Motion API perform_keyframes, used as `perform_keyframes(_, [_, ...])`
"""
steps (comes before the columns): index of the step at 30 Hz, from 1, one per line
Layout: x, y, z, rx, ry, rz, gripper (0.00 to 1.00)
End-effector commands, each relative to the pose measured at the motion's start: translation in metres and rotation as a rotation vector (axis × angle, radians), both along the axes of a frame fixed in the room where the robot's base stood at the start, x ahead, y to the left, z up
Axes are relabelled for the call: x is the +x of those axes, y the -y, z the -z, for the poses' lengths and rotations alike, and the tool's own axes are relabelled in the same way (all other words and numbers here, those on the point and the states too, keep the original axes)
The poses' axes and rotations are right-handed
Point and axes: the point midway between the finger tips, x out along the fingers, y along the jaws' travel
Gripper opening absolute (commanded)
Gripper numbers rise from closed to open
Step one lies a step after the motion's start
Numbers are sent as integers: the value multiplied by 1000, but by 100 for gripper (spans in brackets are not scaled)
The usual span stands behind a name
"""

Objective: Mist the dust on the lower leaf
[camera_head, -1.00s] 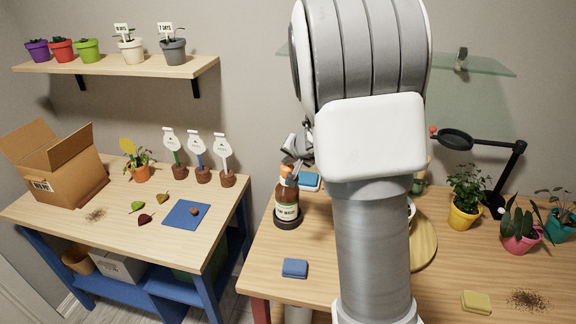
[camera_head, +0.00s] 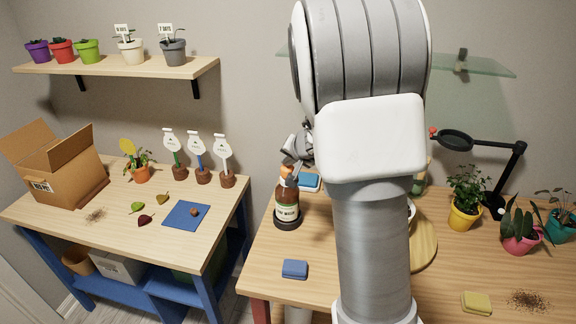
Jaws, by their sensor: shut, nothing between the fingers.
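A brown spray bottle (camera_head: 287,205) with a white label and an orange and white head stands upright on a dark round base on the right table. My gripper (camera_head: 292,160) is just above the bottle's head, partly hidden by my arm. It is shut with nothing in it; whether it touches the head I cannot tell. Leafy plants stand at the right in a yellow pot (camera_head: 463,216), a pink pot (camera_head: 521,240) and a teal pot (camera_head: 559,228). I cannot make out a dusty lower leaf. My arm hides the middle of the table.
A blue sponge (camera_head: 295,269) and a yellow sponge (camera_head: 477,302) lie near the front. Brown crumbs (camera_head: 528,300) lie at the right. A round wooden board (camera_head: 425,245) is partly behind my arm. A black magnifier lamp (camera_head: 510,165) and a glass shelf (camera_head: 480,64) stand behind.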

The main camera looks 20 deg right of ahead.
Motion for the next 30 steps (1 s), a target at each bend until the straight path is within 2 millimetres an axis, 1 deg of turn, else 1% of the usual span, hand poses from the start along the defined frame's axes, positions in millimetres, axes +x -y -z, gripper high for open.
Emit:
perform_keyframes(17, [0, 0, 1, 0, -1, 0, 0])
perform_keyframes(30, [0, 0, 11, 1, -1, 1, 0])
